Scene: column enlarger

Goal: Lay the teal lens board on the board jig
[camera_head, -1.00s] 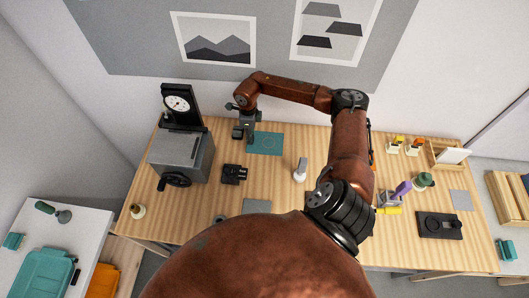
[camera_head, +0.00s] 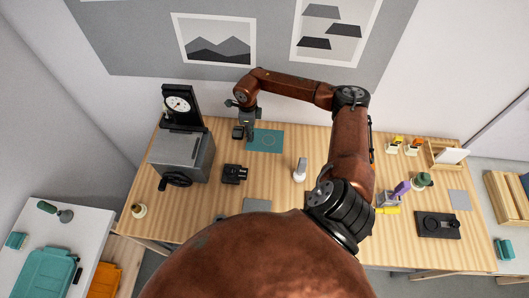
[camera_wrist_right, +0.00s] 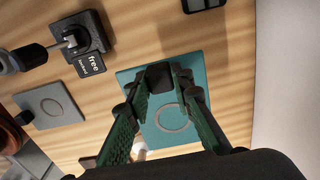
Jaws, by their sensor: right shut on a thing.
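The teal lens board (camera_head: 266,141), a flat plate with a ring mark, is at the back of the wooden table; it also shows in the right wrist view (camera_wrist_right: 190,72). My right gripper (camera_head: 246,116) is shut at the board's left edge. In the right wrist view its fingertips (camera_wrist_right: 161,84) close on a dark block at that edge. The board looks slightly raised, though the gap is hard to judge. A grey plate with a ring (camera_wrist_right: 50,106) lies nearer me, also in the head view (camera_head: 257,206); I cannot tell whether it is the board jig. My left gripper is not in view.
A black lever device (camera_head: 234,174) labelled "free" stands left of the grey plate.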

